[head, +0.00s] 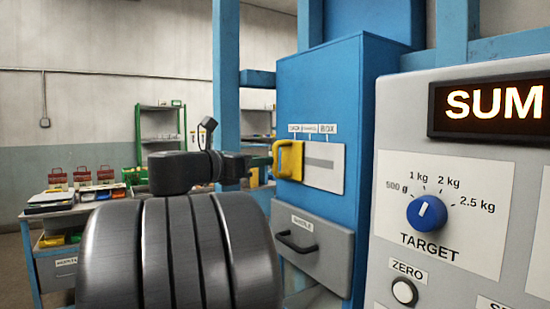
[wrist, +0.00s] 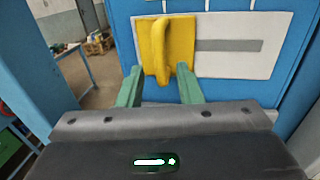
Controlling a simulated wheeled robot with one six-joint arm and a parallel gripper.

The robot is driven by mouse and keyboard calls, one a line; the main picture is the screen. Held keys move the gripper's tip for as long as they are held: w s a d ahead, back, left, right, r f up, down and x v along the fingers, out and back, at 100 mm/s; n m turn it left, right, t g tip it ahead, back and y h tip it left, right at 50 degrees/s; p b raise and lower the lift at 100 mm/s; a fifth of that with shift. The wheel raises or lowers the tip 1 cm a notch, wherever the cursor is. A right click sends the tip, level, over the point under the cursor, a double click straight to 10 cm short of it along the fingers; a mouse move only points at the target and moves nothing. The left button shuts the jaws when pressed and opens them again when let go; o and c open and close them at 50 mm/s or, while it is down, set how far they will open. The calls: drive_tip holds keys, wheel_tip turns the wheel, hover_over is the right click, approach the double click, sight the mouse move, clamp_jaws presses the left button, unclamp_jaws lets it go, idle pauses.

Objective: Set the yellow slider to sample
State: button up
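The yellow slider (head: 290,160) is at the left end of a horizontal grey slot on a pale plate (head: 325,180) on the blue cabinet. Three small labels sit above the plate; the left one looks like "SACK", the middle one like "SAMPLE", the right one reads "BOX". The slider is under the left label. In the wrist view the slider's upright handle (wrist: 160,48) stands between the green fingertips of my gripper (wrist: 159,72). My gripper is open, with a gap on each side of the handle. In the head view my gripper (head: 262,163) is just left of the slider.
Below the plate is a grey drawer (head: 318,262) with a black handle. At the right, a control panel has a blue TARGET knob (head: 427,213) and a display reading "SUM" (head: 494,102). A blue post (head: 226,75) stands left of the cabinet.

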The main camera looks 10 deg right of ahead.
sight(276, 169)
drive_tip(key=x, duration=0.6)
drive_tip(key=shift+w+d+p, duration=0.1)
drive_tip(key=shift+p, duration=0.2)
clamp_jaws()
